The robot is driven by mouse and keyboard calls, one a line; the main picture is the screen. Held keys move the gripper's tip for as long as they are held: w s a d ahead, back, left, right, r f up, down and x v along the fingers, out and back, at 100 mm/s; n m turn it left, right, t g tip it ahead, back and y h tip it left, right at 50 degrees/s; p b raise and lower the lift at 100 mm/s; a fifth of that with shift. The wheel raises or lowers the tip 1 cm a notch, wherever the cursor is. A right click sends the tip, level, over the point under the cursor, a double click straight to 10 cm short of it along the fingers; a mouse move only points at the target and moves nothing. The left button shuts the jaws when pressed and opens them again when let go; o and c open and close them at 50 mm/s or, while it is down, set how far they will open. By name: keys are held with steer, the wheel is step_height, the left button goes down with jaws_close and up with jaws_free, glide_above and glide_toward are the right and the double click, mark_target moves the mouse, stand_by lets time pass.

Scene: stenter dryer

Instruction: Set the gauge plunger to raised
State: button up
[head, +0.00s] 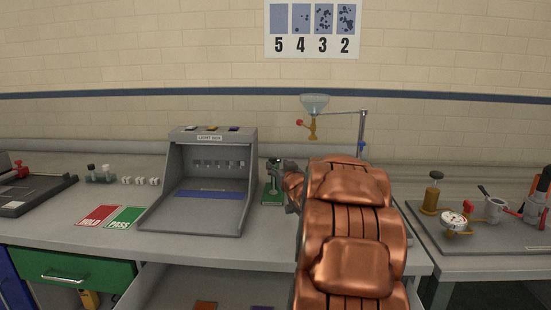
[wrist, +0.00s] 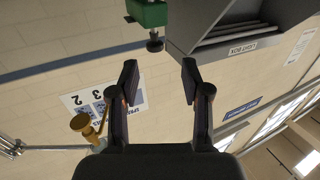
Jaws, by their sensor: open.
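A small green-based stand device (head: 272,196), which looks like the gauge, stands on the bench right of the light box. Its upper part is dark and largely overlapped by my gripper (head: 281,165). In the wrist view its green body (wrist: 148,12) enters at the top edge, with a dark round knob (wrist: 155,45) on a short stem. My gripper (wrist: 160,80) is open and empty there. The knob lies beyond the fingertips, roughly in line with the gap, and appears apart from both fingers. I cannot tell whether the plunger is raised or lowered.
The grey light box (head: 238,137) stands close left of the device. A glass funnel (head: 314,104) with a brass tap hangs from a stand behind my arm. A dial instrument (head: 454,221) sits on the right-hand bench. HOLD and PASS cards (head: 125,217) lie left.

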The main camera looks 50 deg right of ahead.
mark_target(275, 159)
steer(key=shift+w+d, duration=0.3)
steer(key=shift+d, duration=0.2)
steer(key=shift+p+x, duration=0.3)
steer(key=shift+x, duration=2.95)
jaws_close()
